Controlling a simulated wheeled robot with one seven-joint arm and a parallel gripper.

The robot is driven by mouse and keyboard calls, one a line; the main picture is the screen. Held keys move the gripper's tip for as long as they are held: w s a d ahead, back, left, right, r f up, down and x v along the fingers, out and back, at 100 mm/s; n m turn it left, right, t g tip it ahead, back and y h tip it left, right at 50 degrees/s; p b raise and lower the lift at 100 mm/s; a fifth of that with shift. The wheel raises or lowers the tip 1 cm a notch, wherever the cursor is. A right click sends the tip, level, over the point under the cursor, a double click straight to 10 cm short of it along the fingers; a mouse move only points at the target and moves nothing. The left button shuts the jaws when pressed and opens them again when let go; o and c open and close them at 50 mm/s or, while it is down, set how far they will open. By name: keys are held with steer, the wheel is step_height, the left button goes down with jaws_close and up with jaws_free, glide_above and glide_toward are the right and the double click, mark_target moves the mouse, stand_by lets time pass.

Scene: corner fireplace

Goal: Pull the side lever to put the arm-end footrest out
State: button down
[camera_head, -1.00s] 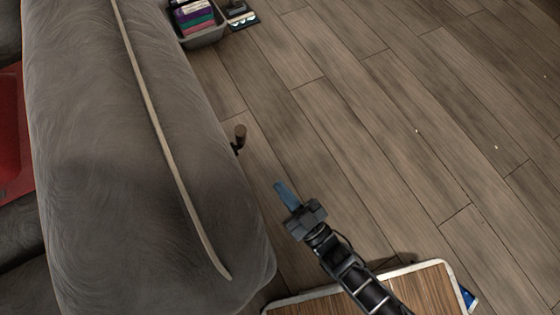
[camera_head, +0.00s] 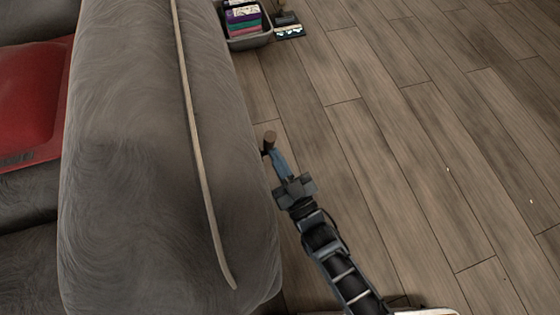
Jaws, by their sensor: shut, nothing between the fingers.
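The side lever (camera_head: 269,140) is a short dark stem with a brown knob, standing out from the right side of the grey sofa arm (camera_head: 150,190). My gripper (camera_head: 276,158) has blue fingers, which are shut with nothing between them. Its fingertips are right beside the lever, just below the knob in the picture. I cannot tell whether they touch it. The lower part of the lever is partly hidden by the fingers and the sofa arm. No footrest shows in this view.
A grey bin (camera_head: 247,38) with folded coloured cloths stands on the floor at the top, beside a small dark item (camera_head: 288,27). A red cushion (camera_head: 30,100) lies on the seat at left. A pale-edged table (camera_head: 428,311) shows at the bottom. The wooden floor at right is clear.

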mark_target(272, 138)
steer(key=shift+r, duration=0.1)
steer(key=w+r+g+h+p, duration=0.1)
steer(key=p, duration=0.2)
steer(key=w+r+g+p, duration=0.1)
steer(key=p, duration=0.3)
steer(key=shift+w+a+r+m+g+h, duration=0.25)
steer(key=shift+w+a+m+g+h, duration=0.05)
steer(key=shift+w+a+h, duration=0.1)
steer(key=shift+w+a+r+g+p, duration=0.2)
steer(key=shift+w+g+p, duration=0.4)
steer(key=shift+p, duration=0.65)
steer(key=shift+w+a+f+m+g+h+p, duration=0.15)
steer(key=shift+w+m+g+h+p, duration=0.2)
steer(key=shift+w+g+p, duration=0.2)
steer(key=shift+w+a+f, duration=0.1)
steer(key=shift+w+a, duration=0.1)
steer(key=shift+w, duration=0.45)
